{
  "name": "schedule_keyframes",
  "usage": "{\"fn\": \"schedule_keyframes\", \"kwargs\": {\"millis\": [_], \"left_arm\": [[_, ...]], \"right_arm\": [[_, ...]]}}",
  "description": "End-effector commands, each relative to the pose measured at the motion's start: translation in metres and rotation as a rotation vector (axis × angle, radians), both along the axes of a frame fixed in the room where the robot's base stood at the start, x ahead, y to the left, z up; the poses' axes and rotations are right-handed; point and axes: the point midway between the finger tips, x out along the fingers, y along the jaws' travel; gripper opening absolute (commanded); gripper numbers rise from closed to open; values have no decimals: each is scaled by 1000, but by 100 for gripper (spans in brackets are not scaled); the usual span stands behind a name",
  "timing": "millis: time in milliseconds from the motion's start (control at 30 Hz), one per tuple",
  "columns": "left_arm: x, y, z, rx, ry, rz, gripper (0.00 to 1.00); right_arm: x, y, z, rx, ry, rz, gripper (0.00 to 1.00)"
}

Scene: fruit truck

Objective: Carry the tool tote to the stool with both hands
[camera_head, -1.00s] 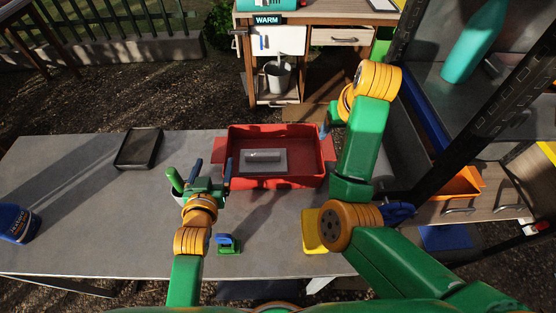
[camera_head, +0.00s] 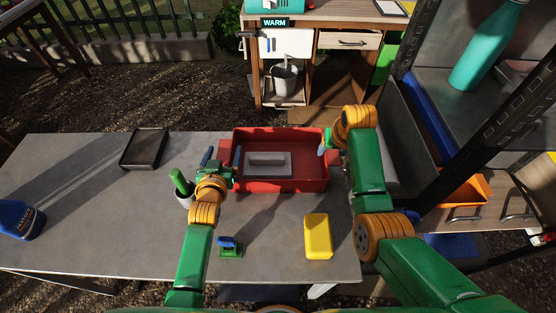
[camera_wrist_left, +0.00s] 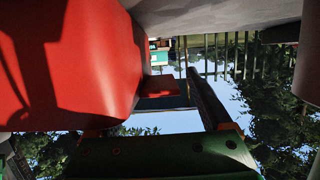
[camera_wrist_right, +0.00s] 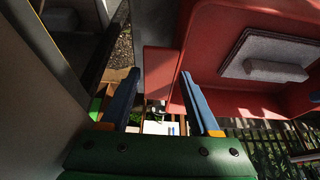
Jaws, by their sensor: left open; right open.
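The red tool tote (camera_head: 285,184) sits on the grey table, with a grey trowel-like tool (camera_head: 267,160) lying inside. It fills the left of the left wrist view (camera_wrist_left: 75,70) and the upper right of the right wrist view (camera_wrist_right: 215,70). My left gripper (camera_head: 222,165) is open at the tote's left end; the left wrist view shows the red end handle (camera_wrist_left: 160,86) near its fingers. My right gripper (camera_head: 326,143) is open at the tote's right end. In the right wrist view, the tote's red handle tab (camera_wrist_right: 160,75) lies between its blue fingers. The stool cannot be identified.
On the table (camera_head: 90,220) are a black tray (camera_head: 144,148), a blue bottle (camera_head: 18,220), a cup with a green-handled item (camera_head: 182,185), a small green-and-blue item (camera_head: 230,247) and a yellow block (camera_head: 318,236). A dark shelf frame (camera_head: 470,145) stands close on the right.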

Motion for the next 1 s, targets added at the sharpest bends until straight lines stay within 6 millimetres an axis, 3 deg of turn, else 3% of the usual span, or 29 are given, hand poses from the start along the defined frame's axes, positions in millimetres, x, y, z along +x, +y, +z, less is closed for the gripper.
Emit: {"fn": "schedule_keyframes", "kwargs": {"millis": [433,667,733,1000], "left_arm": [[7,0,-2,-1,0,-1,82],[7,0,-2,0,0,-1,20],[7,0,-2,0,0,0,2],[7,0,-2,0,0,0,0]], "right_arm": [[5,0,-11,0,-2,0,62],[5,0,-11,0,-1,0,0],[5,0,-11,0,-1,0,0],[5,0,-11,0,-1,1,0]]}}
